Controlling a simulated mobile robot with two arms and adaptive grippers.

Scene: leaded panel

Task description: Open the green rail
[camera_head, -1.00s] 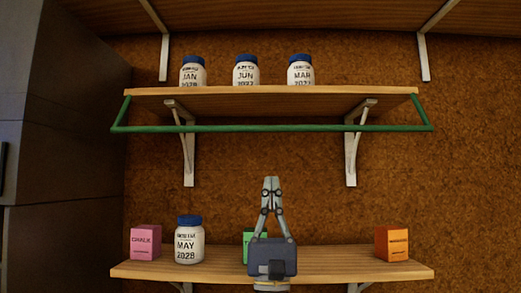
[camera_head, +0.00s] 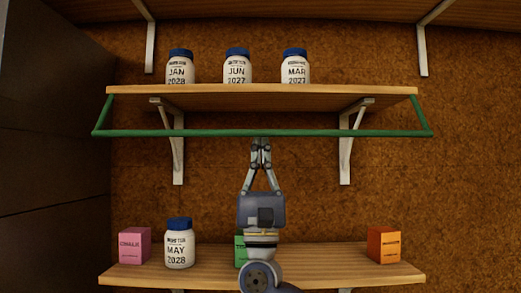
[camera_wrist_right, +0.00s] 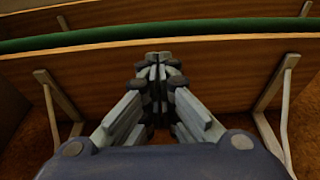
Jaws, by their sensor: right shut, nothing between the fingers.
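The green rail (camera_head: 330,133) hangs in front of and below the front edge of the upper shelf (camera_head: 210,94). It runs across the shelf's width, with side arms going up to the shelf ends. My right gripper (camera_head: 261,142) points up, shut and empty, with its tips just under the middle of the rail; I cannot tell if they touch it. In the right wrist view the rail (camera_wrist_right: 230,27) crosses the top, beyond the gripper's shut fingers (camera_wrist_right: 158,62). My left gripper is not in view.
Jars marked JAN 2028 (camera_head: 179,70), JUN 2027 (camera_head: 237,68) and MAR 2027 (camera_head: 295,68) stand on the upper shelf. The lower shelf (camera_head: 330,268) holds a pink box (camera_head: 134,246), a MAY 2028 jar (camera_head: 179,246), a partly hidden green box (camera_head: 239,250) and an orange box (camera_head: 384,245). A dark cabinet (camera_head: 50,150) stands at the left.

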